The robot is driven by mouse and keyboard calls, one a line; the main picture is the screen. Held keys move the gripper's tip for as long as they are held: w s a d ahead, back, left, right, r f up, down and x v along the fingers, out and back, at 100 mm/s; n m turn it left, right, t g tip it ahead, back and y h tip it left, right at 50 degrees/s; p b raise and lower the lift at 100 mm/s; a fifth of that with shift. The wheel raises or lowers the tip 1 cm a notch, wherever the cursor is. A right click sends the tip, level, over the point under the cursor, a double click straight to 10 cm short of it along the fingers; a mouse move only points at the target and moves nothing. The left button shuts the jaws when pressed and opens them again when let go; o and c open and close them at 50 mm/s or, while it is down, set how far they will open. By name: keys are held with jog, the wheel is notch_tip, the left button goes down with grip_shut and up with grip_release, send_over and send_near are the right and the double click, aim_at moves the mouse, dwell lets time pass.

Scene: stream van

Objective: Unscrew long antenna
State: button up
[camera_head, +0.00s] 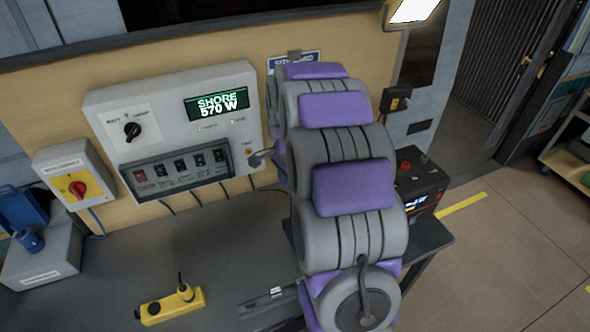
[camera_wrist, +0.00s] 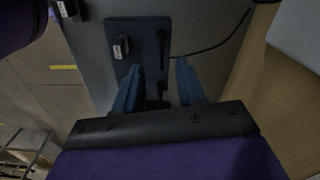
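My gripper (camera_wrist: 158,84) shows in the wrist view, with two blue fingers open and apart. A thin dark upright piece (camera_wrist: 163,45), possibly the long antenna, shows on a dark blue plate (camera_wrist: 142,24) just beyond and between the fingers. I cannot tell whether the fingers touch it. A small black block with a light label (camera_wrist: 121,47) sits on the same plate, left of the fingers. In the head view my arm hides the gripper and this plate. A yellow device (camera_head: 170,306) with a short black stub lies on the bench there.
The grey bench (camera_head: 105,280) has free room at its left and middle. A black unit (camera_head: 420,178) stands right of my arm. Cables run along the wall.

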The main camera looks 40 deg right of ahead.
notch_tip(320, 180, down, 3)
jog(key=a, duration=0.1)
jog(key=b, duration=0.2)
send_over(292, 217)
jog(key=a, duration=0.1)
notch_tip(292, 217, down, 5)
jog(key=shift+w+a+f, duration=0.1)
jog(key=shift+w+a, duration=0.05)
jog(key=shift+c, duration=0.9)
jog(key=shift+d+f, duration=0.15)
jog(key=shift+d, duration=0.9)
jog(key=shift+c, duration=1.4)
jog(key=shift+d, duration=0.35)
grip_shut()
jog(key=shift+c, duration=1.1)
grip_release()
jog(key=shift+a, duration=0.65)
grip_shut()
